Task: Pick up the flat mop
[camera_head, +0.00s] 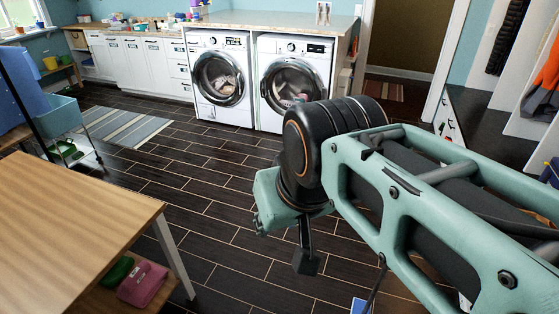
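I cannot make out a whole flat mop in this view. A small blue piece with a pale edge (358,306) shows at the bottom edge, beside a thin dark rod (375,288) that runs up behind my arm. I cannot tell whether these belong to the mop. My arm fills the right and middle of the view. The dark end of my gripper (306,262) hangs below the wrist over the floor. Its fingers are not clear enough to show whether they are open, and I see nothing held.
A blue cart (60,115) and striped rug (120,125) lie beyond. Two washers (220,80) line the back. The dark floor (215,165) between is clear.

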